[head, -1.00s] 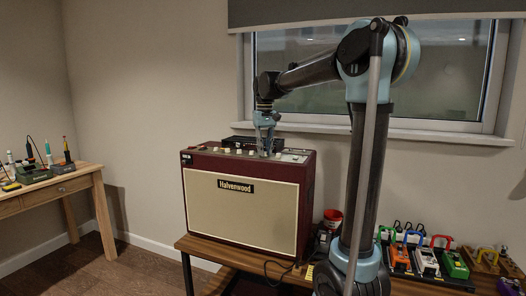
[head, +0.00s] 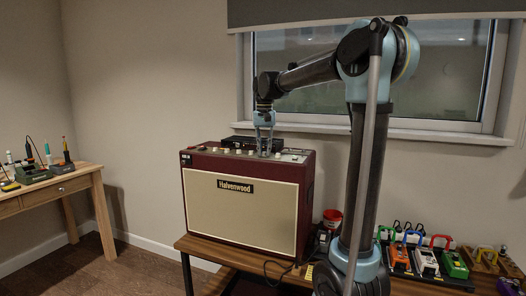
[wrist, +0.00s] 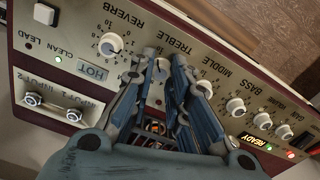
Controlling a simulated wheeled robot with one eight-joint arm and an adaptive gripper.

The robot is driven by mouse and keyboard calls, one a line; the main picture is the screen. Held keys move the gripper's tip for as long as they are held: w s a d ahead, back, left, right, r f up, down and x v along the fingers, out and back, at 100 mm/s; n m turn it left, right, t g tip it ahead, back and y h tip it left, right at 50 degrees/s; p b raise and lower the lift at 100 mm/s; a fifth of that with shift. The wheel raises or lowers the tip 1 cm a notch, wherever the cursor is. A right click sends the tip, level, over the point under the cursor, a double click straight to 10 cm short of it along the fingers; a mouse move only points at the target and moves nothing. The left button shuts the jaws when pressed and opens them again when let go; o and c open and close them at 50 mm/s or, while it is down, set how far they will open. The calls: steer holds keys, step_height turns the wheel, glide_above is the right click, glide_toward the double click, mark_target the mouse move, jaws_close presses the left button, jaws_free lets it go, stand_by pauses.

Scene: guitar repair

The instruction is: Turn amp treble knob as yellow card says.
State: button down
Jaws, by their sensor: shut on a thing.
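The maroon amp (head: 239,212) with a cream grille stands on the wooden bench, its control panel on top. In the wrist view, the fingertips of my gripper (wrist: 162,66) are together right below the word TREBLE on the amp's cream panel (wrist: 190,48). They are closed around the treble knob, which is mostly hidden between them. Its pointer cannot be read. In the head view my gripper (head: 265,153) points down onto the panel. A small yellow piece (head: 309,272), possibly the card, shows at the bench's front edge. No writing on it is legible.
The reverb knob (wrist: 111,43) and middle knob (wrist: 204,88) flank my fingers, with the bass knob (wrist: 235,106) further along. Several coloured pedals (head: 427,261) and a red cup (head: 332,218) stand right of the amp.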

steer(key=c, duration=1.5)
jaws_free()
steer(key=shift+f, duration=0.1)
step_height(320, 180, up, 12)
steer(key=shift+w, duration=0.1)
